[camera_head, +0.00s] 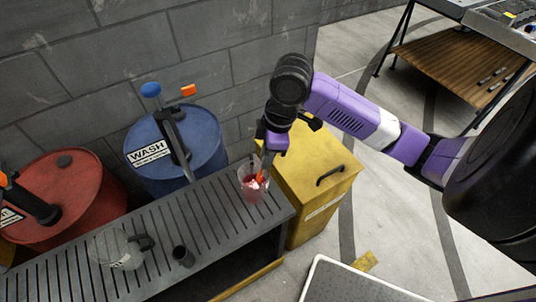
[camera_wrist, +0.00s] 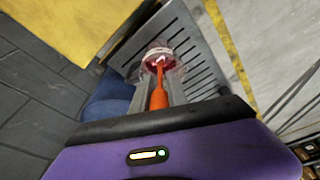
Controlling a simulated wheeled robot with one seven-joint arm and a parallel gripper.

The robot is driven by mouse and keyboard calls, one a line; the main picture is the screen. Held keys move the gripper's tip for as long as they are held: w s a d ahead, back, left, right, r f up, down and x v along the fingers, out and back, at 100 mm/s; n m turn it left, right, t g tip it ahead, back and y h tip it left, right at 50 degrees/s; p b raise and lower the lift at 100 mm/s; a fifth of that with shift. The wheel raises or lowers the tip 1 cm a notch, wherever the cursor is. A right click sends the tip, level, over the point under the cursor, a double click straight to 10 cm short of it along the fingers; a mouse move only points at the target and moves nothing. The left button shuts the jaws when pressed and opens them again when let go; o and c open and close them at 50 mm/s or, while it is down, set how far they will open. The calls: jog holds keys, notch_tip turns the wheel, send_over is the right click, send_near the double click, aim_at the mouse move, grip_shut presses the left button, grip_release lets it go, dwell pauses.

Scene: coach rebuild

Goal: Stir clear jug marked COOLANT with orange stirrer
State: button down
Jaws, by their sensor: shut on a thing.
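A clear vessel with red liquid (camera_head: 253,190) stands on the right end of the slatted grey bench. No COOLANT mark is readable on it. My gripper (camera_head: 268,152) is above it, pointing down, shut on the orange stirrer (camera_head: 260,177). In the wrist view the stirrer (camera_wrist: 158,97) is between the fingers and runs down into the mouth of the vessel (camera_wrist: 158,54). Its lower end appears to be in the red liquid. A second clear jug (camera_head: 112,252) with a dark handle stands at the bench's left; its marking is too small to read.
A dark cup (camera_head: 183,256) stands on the bench (camera_head: 215,235) near the second jug. A blue WASH drum (camera_head: 205,135) and a red drum (camera_head: 85,190) stand behind. A yellow cabinet (camera_head: 325,165) adjoins the bench's right end.

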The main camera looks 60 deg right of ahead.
aim_at(260, 175)
jog(key=shift+w+a+f+b, duration=0.1)
jog(key=shift+w+f+b, duration=0.1)
jog(key=shift+f+b, duration=0.8)
jog(key=shift+w+a+f+b, duration=0.1)
jog(key=shift+w+f+b, duration=0.1)
jog(key=shift+f+b, duration=0.85)
jog(key=shift+w+a+f+b, duration=0.1)
jog(key=shift+w+f+b, duration=0.1)
jog(key=shift+f+b, duration=0.8)
jog(key=shift+f+p, duration=0.25)
jog(key=shift+p, duration=0.05)
